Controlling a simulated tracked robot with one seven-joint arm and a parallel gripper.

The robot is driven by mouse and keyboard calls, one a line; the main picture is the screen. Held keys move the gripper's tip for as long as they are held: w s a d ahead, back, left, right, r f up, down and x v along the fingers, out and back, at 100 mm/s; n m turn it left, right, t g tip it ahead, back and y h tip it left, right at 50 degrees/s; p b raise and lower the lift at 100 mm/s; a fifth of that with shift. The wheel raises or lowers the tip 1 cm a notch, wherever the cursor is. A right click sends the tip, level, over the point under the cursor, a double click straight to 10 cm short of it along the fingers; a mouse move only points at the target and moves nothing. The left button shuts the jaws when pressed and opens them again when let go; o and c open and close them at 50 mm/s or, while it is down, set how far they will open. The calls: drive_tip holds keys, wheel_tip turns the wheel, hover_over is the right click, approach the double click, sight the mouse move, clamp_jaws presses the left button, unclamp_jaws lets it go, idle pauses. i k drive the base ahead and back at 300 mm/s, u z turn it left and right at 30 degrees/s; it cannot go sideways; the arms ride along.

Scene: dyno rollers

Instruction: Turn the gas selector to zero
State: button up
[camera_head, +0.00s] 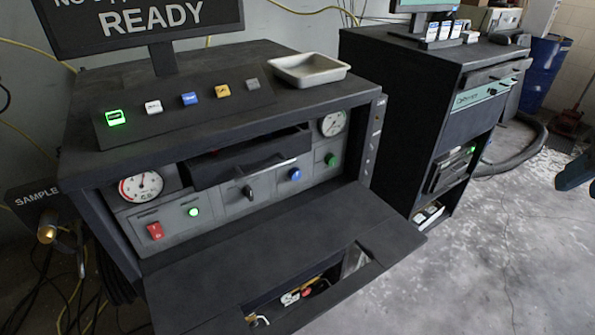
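A black rotary knob (248,191), which looks like the gas selector, sits on the grey front panel (225,205) of the dark cabinet on the left. Its pointer looks near upright, tilted slightly; its markings are too small to read. An open dark drawer (245,168) juts out just above it. My gripper is not in view.
A dark flap (230,260) is folded down below the panel, with a cutout holding small items. Gauges (140,187) flank the panel. A tray (308,70) rests on top. A second cabinet (400,110) stands right; the floor (500,240) at lower right is mostly clear.

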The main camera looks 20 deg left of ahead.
sight(247, 191)
drive_tip(key=z, duration=0.35)
drive_tip(key=k, duration=1.8)
drive_tip(key=u, duration=1.75)
drive_tip(key=i, duration=1)
drive_tip(key=u, duration=0.2)
